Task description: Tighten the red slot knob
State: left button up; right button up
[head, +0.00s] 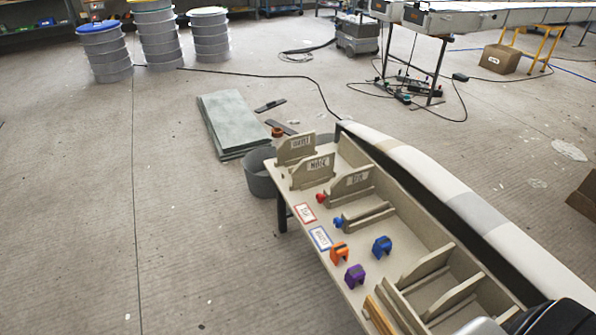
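A small red knob (320,197) sits at the left end of a slot between upright boards on the beige bench (318,262), near its far end. A blue knob (338,222) sits at the end of the slot just nearer. How far the red knob is screwed in is too small to tell. Neither gripper shows. A grey and black shape at the bottom right edge may be part of my arm, with no fingers visible.
Orange (339,252), purple (355,275) and blue (382,246) clamp-like blocks stand on the bench. Red-framed (304,212) and blue-framed (320,237) cards lie beside them. A long pale mould (440,184) runs along the right. A grey bucket (259,178) stands left; the floor further left is open.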

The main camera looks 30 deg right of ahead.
aim_at(319, 199)
jog(key=i, duration=2.45)
jog(key=i+z, duration=0.15)
jog(key=i, duration=0.25)
jog(key=i+j+z, duration=0.2)
jog(key=i, duration=0.25)
jog(key=i+j+z, duration=0.15)
jog(key=i, duration=0.25)
jog(key=i+j+z, duration=0.15)
jog(key=i, duration=0.25)
